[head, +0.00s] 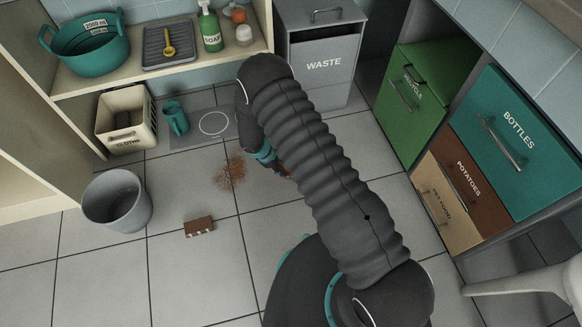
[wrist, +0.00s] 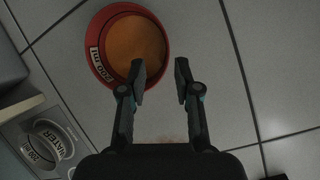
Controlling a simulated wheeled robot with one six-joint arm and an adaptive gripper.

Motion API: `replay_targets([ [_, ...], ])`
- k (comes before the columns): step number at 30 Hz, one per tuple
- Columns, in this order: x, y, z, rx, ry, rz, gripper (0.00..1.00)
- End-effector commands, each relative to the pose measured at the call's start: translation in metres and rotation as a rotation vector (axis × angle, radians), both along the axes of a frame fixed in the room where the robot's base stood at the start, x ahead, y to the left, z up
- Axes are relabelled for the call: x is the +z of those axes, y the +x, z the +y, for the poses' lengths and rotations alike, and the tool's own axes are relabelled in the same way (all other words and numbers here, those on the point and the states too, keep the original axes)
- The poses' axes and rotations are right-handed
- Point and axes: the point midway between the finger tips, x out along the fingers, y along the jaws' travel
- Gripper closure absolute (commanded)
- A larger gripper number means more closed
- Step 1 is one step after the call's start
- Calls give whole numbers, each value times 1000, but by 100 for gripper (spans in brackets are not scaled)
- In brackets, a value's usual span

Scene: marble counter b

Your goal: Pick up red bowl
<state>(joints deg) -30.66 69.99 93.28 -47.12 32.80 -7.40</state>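The red bowl (wrist: 93,42) shows at the upper left of the wrist view, seen from above on the floor tiles. Its outer side carries a white marking, and its inside looks orange-brown; I cannot tell whether that is food or the bowl's own colour. My gripper (wrist: 160,72) is open and empty. In the picture its left finger overlaps the bowl's lower right rim, and its right finger is past the bowl's right side. I cannot tell whether they touch. In the head view my arm hides most of the gripper (head: 277,164) and the bowl.
Brown crumbs (head: 230,172) lie on the floor. The waste bin (head: 324,85) is behind my arm. Front floor tiles are clear.

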Motion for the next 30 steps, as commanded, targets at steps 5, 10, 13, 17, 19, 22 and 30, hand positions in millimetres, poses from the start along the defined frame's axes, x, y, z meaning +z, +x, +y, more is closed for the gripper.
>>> replay_targets([
  [5,-13,1,-5,-1,1,-1,68],
  [10,-26,-1,-10,-1,-1,2,68],
  [13,-40,-3,-14,0,-2,2,68],
  [17,-55,-1,-20,-2,0,0,68],
  [19,-60,-1,-23,-2,1,0,68],
  [22,-63,-1,-24,-2,0,0,68],
  [30,-63,0,-24,-1,1,-1,85],
])
